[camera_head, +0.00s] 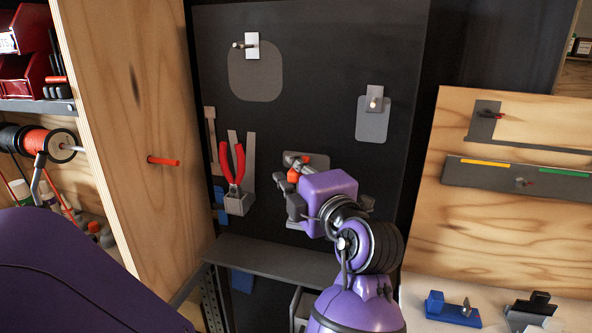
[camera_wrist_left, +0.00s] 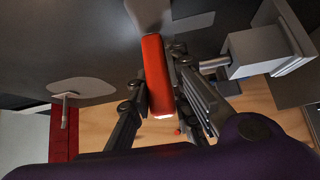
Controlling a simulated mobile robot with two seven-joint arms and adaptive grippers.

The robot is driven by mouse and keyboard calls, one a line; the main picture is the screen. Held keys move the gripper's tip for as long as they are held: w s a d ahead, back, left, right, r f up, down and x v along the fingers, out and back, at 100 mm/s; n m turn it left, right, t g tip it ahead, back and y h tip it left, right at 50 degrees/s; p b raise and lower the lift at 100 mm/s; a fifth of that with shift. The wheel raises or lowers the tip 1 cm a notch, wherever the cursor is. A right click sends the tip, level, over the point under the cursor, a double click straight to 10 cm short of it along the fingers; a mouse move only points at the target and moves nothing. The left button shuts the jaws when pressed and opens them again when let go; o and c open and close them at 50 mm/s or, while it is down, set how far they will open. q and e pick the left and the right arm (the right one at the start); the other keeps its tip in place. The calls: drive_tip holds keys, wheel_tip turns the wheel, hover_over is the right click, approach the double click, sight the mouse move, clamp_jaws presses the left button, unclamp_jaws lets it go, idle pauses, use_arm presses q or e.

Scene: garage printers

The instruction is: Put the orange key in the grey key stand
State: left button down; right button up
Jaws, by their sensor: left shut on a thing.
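My left gripper (camera_head: 292,190) is in front of the dark board, shut on the orange key. In the head view only a small orange part of the key (camera_head: 294,175) shows beside the fingers. In the left wrist view the key (camera_wrist_left: 155,75) is a long orange bar between the fingers (camera_wrist_left: 158,95), its far end toward the board. A grey plate with a peg (camera_head: 318,160), perhaps the grey key stand, is on the board right behind the gripper. A grey part also shows beyond the key's far end (camera_wrist_left: 150,12). I cannot tell whether they touch. My right gripper is not in view.
Red-handled pliers (camera_head: 232,163) sit in a grey holder (camera_head: 238,203) just left of the gripper. A dark shelf (camera_head: 270,258) runs below. Pegs with grey patches (camera_head: 255,85) (camera_head: 371,125) are higher up. A wooden panel (camera_head: 135,120) with an orange peg (camera_head: 163,161) stands left.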

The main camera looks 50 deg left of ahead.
use_arm(q)
drive_tip(key=shift+f, duration=0.3)
drive_tip(key=c, duration=1.6)
unclamp_jaws()
drive_tip(key=shift+o, duration=0.3)
drive_tip(key=v, duration=0.7)
drive_tip(key=shift+d, duration=0.25)
